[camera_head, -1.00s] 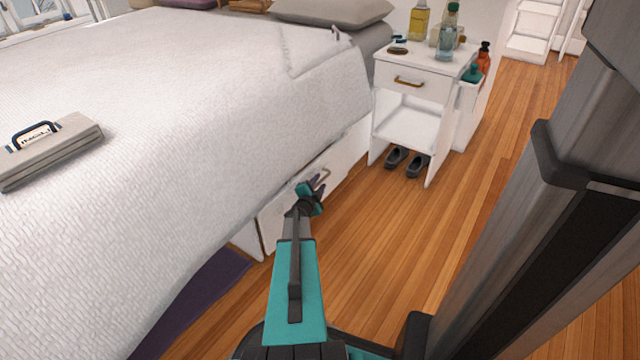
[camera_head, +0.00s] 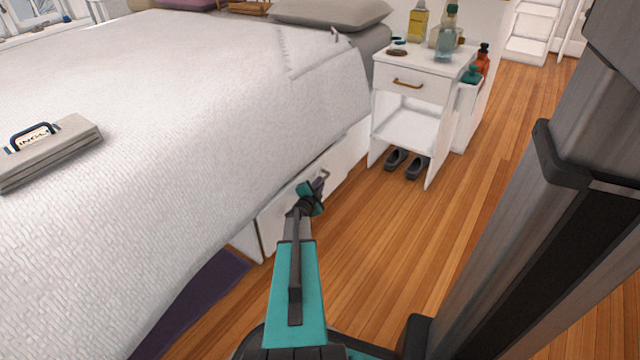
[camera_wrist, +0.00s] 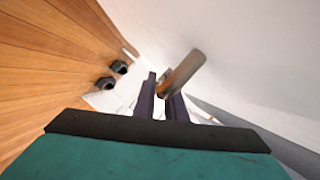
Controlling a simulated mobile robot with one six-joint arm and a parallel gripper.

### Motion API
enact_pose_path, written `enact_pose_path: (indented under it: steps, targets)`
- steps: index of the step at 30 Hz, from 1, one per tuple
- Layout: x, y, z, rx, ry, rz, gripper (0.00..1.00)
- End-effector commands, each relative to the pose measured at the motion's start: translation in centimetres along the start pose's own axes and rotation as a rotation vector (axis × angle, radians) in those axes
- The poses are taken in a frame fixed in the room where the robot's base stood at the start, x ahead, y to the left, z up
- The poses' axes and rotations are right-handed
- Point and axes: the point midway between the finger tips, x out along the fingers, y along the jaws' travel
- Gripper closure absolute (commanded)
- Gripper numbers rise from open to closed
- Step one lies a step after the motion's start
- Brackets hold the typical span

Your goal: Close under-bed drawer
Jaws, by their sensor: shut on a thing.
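The white under-bed drawer (camera_head: 335,165) is low on the bed's side, partly hidden by the bedcover and my arm. How far it stands out from the bed frame is hard to tell. Its metal handle (camera_head: 325,174) shows just beyond my gripper (camera_head: 318,187). In the wrist view the handle (camera_wrist: 184,72) is a brownish bar crossing between the dark fingers of my gripper (camera_wrist: 165,92). My gripper is shut on the handle. The fingers partly hide its lower end.
A white nightstand (camera_head: 408,120) with bottles on top stands beyond the drawer, with dark shoes (camera_head: 407,162) beneath it. The bed (camera_head: 190,110) carries a grey case (camera_head: 50,153). Wooden floor (camera_head: 440,235) is clear to the right. A purple mat (camera_head: 205,290) lies at lower left.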

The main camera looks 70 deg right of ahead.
Motion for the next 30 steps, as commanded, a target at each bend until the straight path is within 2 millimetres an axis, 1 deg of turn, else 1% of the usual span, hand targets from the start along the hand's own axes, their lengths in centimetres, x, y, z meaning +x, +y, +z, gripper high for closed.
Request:
enact_pose_path:
  steps: [5, 12, 25, 26, 27, 28, 30]
  targets:
    - [0.2, -0.7, 0.5, 0.000, -0.001, -0.002, 1.00]
    - [0.7, -1.6, 1.7, 0.000, -0.002, -0.002, 1.00]
    - [0.8, -2.0, 2.4, 0.001, -0.007, -0.007, 1.00]
    - [0.8, -2.1, 2.4, 0.000, -0.007, -0.007, 0.84]
    - [0.8, -2.0, 2.4, 0.000, -0.007, -0.007, 0.77]
    - [0.8, -2.0, 2.4, 0.000, -0.007, -0.007, 0.72]
    - [0.8, -2.0, 2.4, -0.001, -0.007, -0.007, 0.71]
